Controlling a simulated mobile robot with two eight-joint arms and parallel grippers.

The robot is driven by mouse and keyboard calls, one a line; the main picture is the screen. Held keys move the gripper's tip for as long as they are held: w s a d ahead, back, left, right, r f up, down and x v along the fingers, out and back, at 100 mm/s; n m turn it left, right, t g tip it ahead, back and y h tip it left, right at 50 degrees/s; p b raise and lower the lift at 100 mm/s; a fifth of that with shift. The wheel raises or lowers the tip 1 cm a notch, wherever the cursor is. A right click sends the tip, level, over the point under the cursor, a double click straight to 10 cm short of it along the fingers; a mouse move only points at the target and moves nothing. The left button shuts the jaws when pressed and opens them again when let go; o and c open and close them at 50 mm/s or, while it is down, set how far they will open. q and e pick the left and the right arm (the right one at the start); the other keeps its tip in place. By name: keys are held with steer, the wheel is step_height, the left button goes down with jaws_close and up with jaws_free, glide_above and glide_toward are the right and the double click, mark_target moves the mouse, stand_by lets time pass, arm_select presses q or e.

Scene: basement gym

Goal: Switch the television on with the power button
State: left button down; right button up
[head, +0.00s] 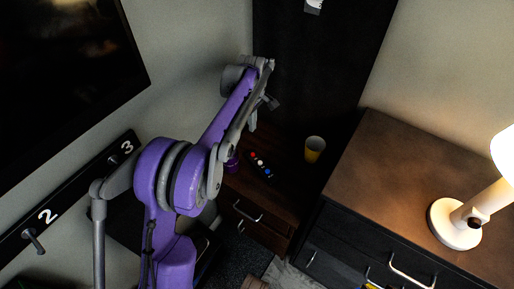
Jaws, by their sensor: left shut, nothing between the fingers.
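The television (60,75) is on the wall at the upper left, cut off by the picture edge. Its screen is dark with faint reflections. I cannot make out a power button on its visible part. A dark, remote-like object (261,166) with red, white and blue buttons lies on a small brown cabinet (288,187). My left arm reaches up from the lower left, between the television and the cabinet. My left gripper (271,102) is shut and empty, seen small against the dark panel above the cabinet, apart from the television. My right gripper is not in view.
A yellow-and-white cup (315,149) stands on the small cabinet. A dark-sided dresser (400,165) with a brown top and a lit lamp (456,222) is at the right. A board with numbered hooks (85,187) runs below the television. A tall dark panel (320,65) stands behind the cabinet.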

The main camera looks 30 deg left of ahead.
mark_target(253, 155)
arm_select(q)
step_height(253, 155, down, 14)
steer(key=b, duration=0.3)
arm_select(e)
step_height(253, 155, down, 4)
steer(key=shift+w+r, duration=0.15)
arm_select(q)
steer(key=shift+f+b, duration=0.55)
steer(key=shift+f, duration=0.35)
steer(key=shift+s+d, duration=0.1)
steer(key=shift+s, duration=0.05)
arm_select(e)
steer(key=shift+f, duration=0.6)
arm_select(q)
step_height(253, 155, up, 5)
steer(key=p, duration=0.3)
steer(key=shift+f, duration=0.1)
step_height(253, 155, up, 10)
steer(key=p, duration=0.1)
steer(key=shift+p, duration=0.3)
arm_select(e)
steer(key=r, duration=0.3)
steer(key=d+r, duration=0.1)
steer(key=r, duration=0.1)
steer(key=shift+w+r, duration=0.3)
